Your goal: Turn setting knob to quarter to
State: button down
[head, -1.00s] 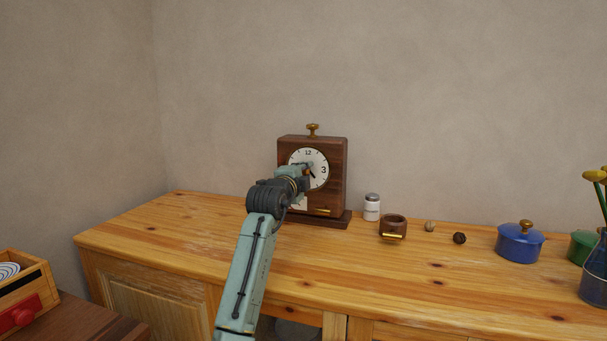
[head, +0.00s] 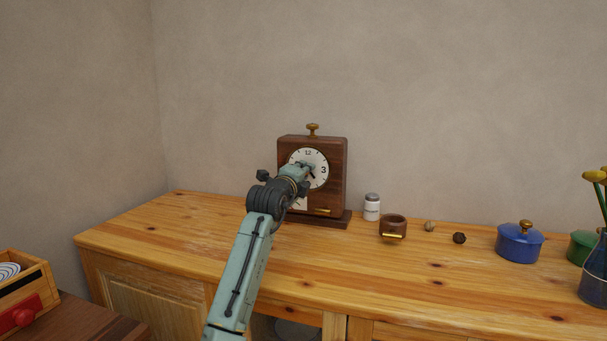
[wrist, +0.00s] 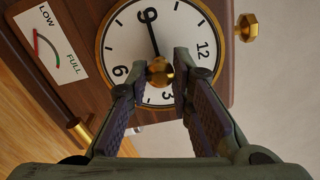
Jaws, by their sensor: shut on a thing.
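The wooden clock (head: 341,165) stands upright on the sideboard, a brass knob on its top. Its white dial (wrist: 127,42) appears turned in the wrist view, with 12 at the right and 9 at the top. The round brass setting knob (wrist: 160,70) is at the dial's centre. A black hand (wrist: 153,35) runs from there to just about the 9. My gripper (wrist: 163,72) is shut on the setting knob, one finger on each side. In the head view my gripper (head: 307,170) covers the dial's lower left, and the knob is hidden.
A LOW–FULL gauge (wrist: 48,45) and a brass handle (wrist: 82,130) are on the clock's front. To its right stand a white shaker (head: 372,208), a small brown drawer-like box (head: 393,228), two small balls and a blue pot (head: 519,246). The sideboard's left top is clear.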

jog(key=c, duration=1.4)
grip_release()
jog(key=v, duration=1.2)
